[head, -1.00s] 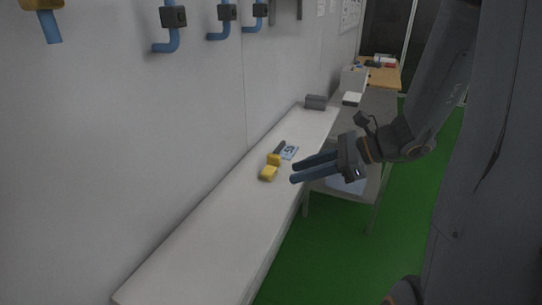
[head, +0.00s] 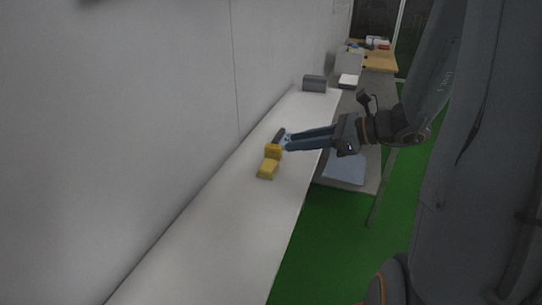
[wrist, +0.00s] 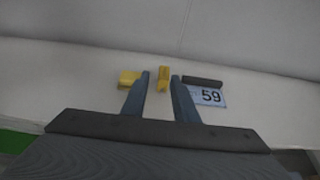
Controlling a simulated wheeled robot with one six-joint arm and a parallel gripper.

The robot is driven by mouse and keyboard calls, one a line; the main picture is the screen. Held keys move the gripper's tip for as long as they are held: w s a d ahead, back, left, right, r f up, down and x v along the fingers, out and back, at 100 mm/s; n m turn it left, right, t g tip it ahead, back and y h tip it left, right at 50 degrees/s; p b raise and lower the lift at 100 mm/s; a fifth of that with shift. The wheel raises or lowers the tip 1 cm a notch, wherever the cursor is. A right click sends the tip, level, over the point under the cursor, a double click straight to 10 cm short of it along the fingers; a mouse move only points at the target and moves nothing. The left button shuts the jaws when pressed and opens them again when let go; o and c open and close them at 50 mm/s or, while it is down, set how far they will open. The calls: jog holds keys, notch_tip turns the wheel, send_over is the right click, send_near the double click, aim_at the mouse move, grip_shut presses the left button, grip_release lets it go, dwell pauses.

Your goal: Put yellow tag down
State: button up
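Two yellow pieces are on the white bench (head: 215,230). In the wrist view, a narrow upright yellow piece (wrist: 163,74) shows in the gap between my fingertips, with space on both sides. A wider yellow block (wrist: 128,77) is left of the fingers. In the head view they appear as a farther yellow piece (head: 273,151) and a nearer yellow block (head: 267,170). I cannot tell for sure which is the tag. My gripper (head: 288,142) is open, its two blue fingers reaching left over the bench; its tips (wrist: 160,77) are apart and hold nothing.
A dark bar (wrist: 202,81) and a card marked 59 (wrist: 208,97) lie right of the fingers in the wrist view. A grey box (head: 314,83) stands at the bench's far end. The wall runs along the bench's left side. The near bench is clear.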

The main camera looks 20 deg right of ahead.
aim_at(281, 148)
jog(key=shift+w+f+b, duration=0.45)
jog(key=shift+f, duration=0.35)
jog(key=shift+p+x, duration=0.4)
jog(key=shift+x, duration=1.2)
jog(key=shift+p+x, duration=0.7)
jog(key=shift+x, duration=1.65)
jog(key=shift+w+d+f, duration=0.1)
jog(key=shift+d, duration=0.05)
grip_shut()
